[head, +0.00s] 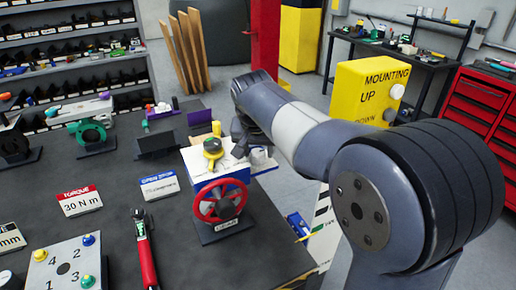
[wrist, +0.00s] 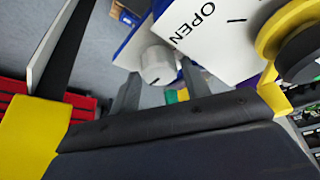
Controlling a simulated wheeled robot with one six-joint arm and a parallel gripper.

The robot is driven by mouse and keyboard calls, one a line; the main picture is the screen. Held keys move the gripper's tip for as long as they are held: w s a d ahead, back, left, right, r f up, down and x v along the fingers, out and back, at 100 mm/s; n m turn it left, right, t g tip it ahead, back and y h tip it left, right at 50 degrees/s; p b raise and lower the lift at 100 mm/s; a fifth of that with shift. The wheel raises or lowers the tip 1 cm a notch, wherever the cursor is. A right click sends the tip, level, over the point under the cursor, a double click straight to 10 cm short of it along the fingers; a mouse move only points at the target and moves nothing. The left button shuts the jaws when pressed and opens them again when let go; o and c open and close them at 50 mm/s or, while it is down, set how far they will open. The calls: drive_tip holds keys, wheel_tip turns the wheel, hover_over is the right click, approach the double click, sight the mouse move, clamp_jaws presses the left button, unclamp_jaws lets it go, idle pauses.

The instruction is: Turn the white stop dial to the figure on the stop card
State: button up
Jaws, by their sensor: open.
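The valve actuator (head: 216,172) is a blue box with a white top and a red handwheel (head: 220,201) on its front. My gripper (head: 243,145) is at its right rear side. In the wrist view my gripper (wrist: 160,88) is open, with a grey finger either side of the white stop dial (wrist: 157,65). I cannot tell whether the fingers touch the dial. The white top plate, marked OPEN (wrist: 194,24), lies just beyond it. The blue-headed stop card (head: 159,186) stands left of the actuator; its figure is too small to read.
A yellow indicator (head: 212,146) sits on the actuator's top; a yellow and black part (wrist: 290,40) is close at the wrist view's right. A torque card (head: 79,201) reads 30 N m. A red-handled wrench (head: 146,250) lies in front. A yellow mounting box (head: 365,88) stands behind my arm.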

drive_tip(key=shift+f, duration=0.1)
drive_tip(key=c, duration=0.7)
drive_tip(key=shift+n, duration=0.3)
drive_tip(key=n+y, duration=0.1)
drive_tip(key=n, duration=0.1)
drive_tip(key=shift+d+n+p, duration=0.15)
drive_tip(key=shift+n+p, duration=0.25)
drive_tip(key=n+y, duration=0.2)
drive_tip(key=n, duration=0.2)
drive_tip(key=shift+w+p, duration=0.1)
drive_tip(key=shift+p, duration=0.25)
drive_tip(key=n+g+y, duration=0.1)
drive_tip(key=n, duration=0.3)
drive_tip(key=shift+d, duration=0.15)
drive_tip(key=n, duration=0.2)
drive_tip(key=n+g+y, duration=0.1)
drive_tip(key=n, duration=0.1)
drive_tip(key=shift+w+g+p, duration=0.15)
drive_tip(key=shift+g+p, duration=0.15)
drive_tip(key=shift+p, duration=0.05)
drive_tip(key=shift+n, duration=0.3)
